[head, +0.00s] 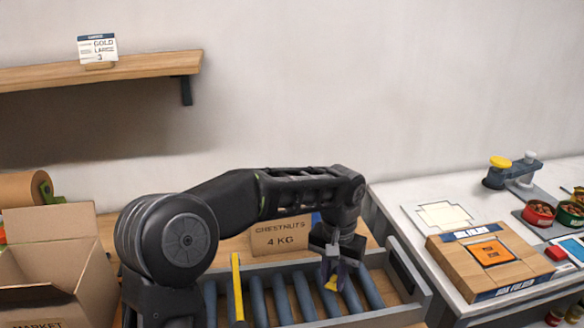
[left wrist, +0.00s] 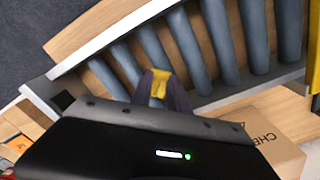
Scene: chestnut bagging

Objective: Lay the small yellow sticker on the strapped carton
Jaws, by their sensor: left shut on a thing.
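My left gripper (head: 334,272) hangs fingers-down over the roller conveyor. It is shut on the small yellow sticker (head: 331,284), which pokes out between the fingertips. The sticker also shows in the left wrist view (left wrist: 159,84), with the rollers below it. A brown carton (head: 279,237) printed "CHESTNUTS 4 KG" stands behind the rollers, left of the gripper and apart from it. My arm hides part of it, and I cannot make out a strap on it. Part of this carton shows at the lower right of the left wrist view (left wrist: 280,128). My right gripper is not in view.
The grey roller conveyor (head: 422,290) has a yellow bar (head: 237,286) across its left part. An open carton (head: 48,238) stands at left.

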